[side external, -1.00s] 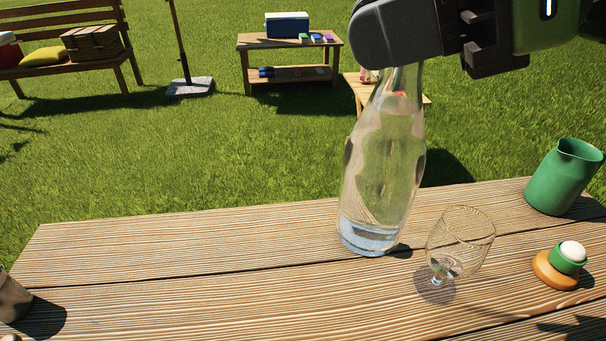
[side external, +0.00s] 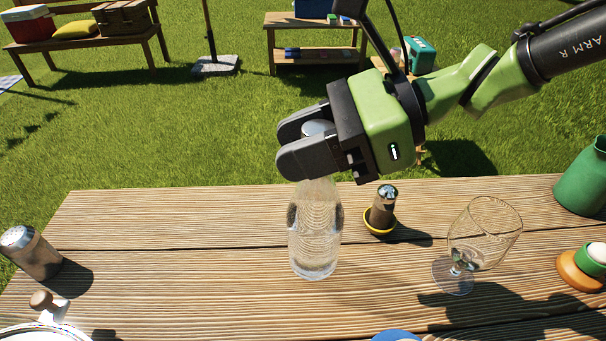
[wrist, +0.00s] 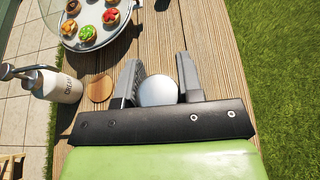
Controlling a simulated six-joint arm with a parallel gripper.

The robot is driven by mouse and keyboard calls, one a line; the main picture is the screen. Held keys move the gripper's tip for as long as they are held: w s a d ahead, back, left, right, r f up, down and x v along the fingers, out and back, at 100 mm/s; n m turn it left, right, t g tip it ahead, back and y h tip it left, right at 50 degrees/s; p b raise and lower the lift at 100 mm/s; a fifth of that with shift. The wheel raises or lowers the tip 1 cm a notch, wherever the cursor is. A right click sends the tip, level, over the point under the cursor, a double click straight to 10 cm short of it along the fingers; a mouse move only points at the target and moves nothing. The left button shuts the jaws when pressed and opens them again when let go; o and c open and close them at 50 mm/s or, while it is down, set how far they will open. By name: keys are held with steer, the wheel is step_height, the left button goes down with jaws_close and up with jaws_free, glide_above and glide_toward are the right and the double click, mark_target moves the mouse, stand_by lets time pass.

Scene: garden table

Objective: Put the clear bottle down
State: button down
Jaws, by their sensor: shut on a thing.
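The clear bottle (side external: 315,235) stands close to upright over the front planks of the wooden table (side external: 160,260) in the side external view. My gripper (side external: 288,148) is shut on its neck, with a dark finger on each side and the pale cap showing between them. The bottle's base is at or just above the wood; I cannot tell whether it touches. In the wrist view, the round pale cap (wrist: 158,91) sits between the fingers of my gripper (wrist: 157,62), and the bottle's body is hidden below it.
A stemmed glass (side external: 484,238) stands right of the bottle. A metal-topped shaker (side external: 30,252) is at left, a green jug (side external: 585,178) at far right. A treat tray (wrist: 97,18) and pump bottle (wrist: 58,86) show in the wrist view.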

steer(key=shift+f, duration=1.85)
steer(key=shift+f, duration=0.2)
steer(key=c, duration=0.8)
jaws_free()
steer(key=shift+d+r, duration=0.25)
steer(key=v, duration=1.1)
steer(key=shift+d, duration=0.3)
